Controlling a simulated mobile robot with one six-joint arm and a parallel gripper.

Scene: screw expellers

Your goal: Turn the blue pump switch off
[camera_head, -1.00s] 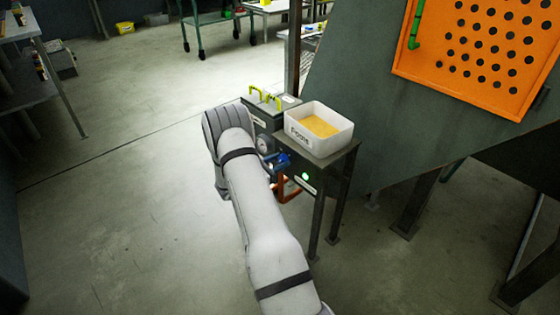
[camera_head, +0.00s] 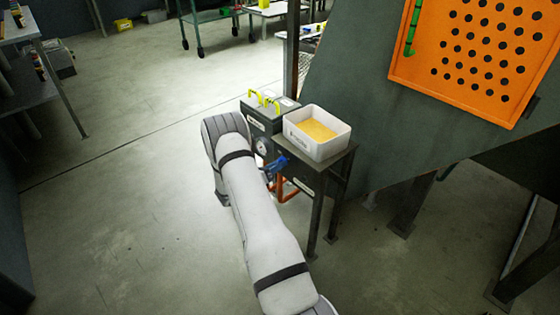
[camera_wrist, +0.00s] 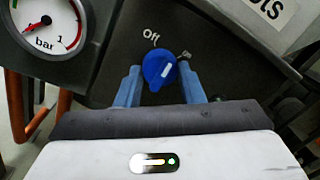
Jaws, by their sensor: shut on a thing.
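The blue pump switch (camera_wrist: 159,70) is a round knob on a dark panel in the wrist view. Its white mark tilts to the upper right, toward a small, hard-to-read label. The word "Off" (camera_wrist: 151,36) is printed above it to the left. My gripper (camera_wrist: 160,82) has one blue finger on each side of the knob and is shut on it. In the head view my gripper's blue fingers (camera_head: 276,164) are at the front of the dark cabinet, just right of my arm. The knob itself cannot be made out there.
A pressure gauge (camera_wrist: 46,27) marked "bar" is left of the knob. A white tub (camera_head: 318,150) of yellow material stands on the cabinet's dark table. Orange pipes (camera_head: 285,193) run below. An orange perforated panel (camera_head: 440,85) is at upper right. The floor at left is clear.

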